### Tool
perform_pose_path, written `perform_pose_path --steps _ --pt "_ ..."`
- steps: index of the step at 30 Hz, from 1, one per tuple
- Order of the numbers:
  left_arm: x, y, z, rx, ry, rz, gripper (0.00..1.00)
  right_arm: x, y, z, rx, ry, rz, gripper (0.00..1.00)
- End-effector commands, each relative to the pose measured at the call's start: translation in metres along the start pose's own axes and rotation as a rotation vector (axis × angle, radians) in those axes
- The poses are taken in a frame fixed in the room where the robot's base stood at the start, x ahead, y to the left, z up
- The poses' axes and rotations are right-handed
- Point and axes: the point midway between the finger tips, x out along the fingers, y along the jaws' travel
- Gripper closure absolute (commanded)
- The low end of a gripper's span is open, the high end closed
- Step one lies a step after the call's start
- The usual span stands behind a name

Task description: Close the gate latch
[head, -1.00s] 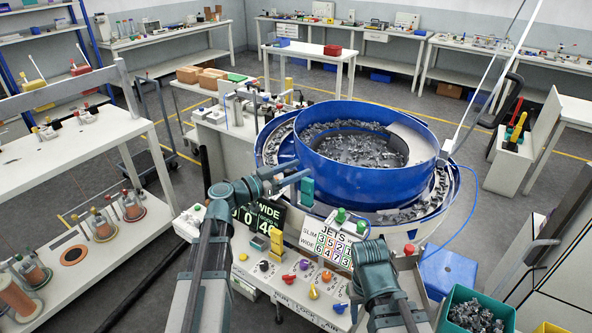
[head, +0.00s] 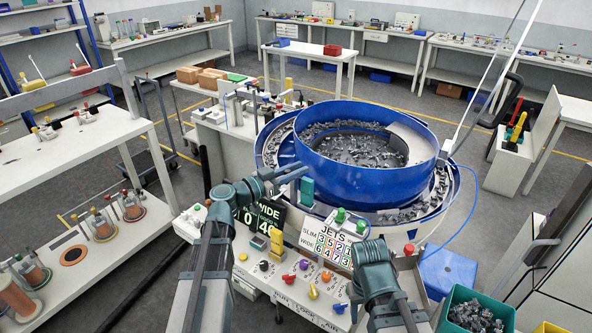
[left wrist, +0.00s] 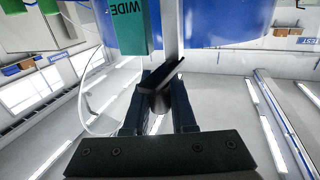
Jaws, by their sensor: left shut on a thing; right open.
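My left gripper (head: 296,174) reaches right, at the near side of the blue bowl feeder (head: 370,180). In the left wrist view its two fingers (left wrist: 160,105) are shut on a dark slanted piece (left wrist: 165,80), which may be the latch handle. A grey upright bar (left wrist: 173,35) stands just beyond it. A teal block marked WIDE (left wrist: 132,25) is beside the bar; it also shows in the head view (head: 307,192). Whether the latch is closed cannot be told. My right gripper (head: 355,291) is low by the control panel, its open jaws mostly hidden by the arm.
A control panel (head: 290,278) with coloured knobs and a JETS number board (head: 334,245) lies below the bowl. A black WIDE counter display (head: 262,214) is beside my left arm. A green bin of grey parts (head: 476,310) stands at lower right.

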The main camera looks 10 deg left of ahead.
Motion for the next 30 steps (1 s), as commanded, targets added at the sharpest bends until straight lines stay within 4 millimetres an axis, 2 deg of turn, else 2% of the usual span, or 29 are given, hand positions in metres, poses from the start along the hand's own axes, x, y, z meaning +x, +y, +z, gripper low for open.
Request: perform_pose_path --steps 8,30 --pt "0.002 0.005 0.0 0.001 -0.001 -0.176 1.0 0.0 0.0 0.0 0.0 0.0 0.0 0.5" --pt "0.019 -0.001 0.0 0.001 -0.005 -0.873 1.0 0.0 0.0 0.0 0.0 0.0 0.0 0.5"
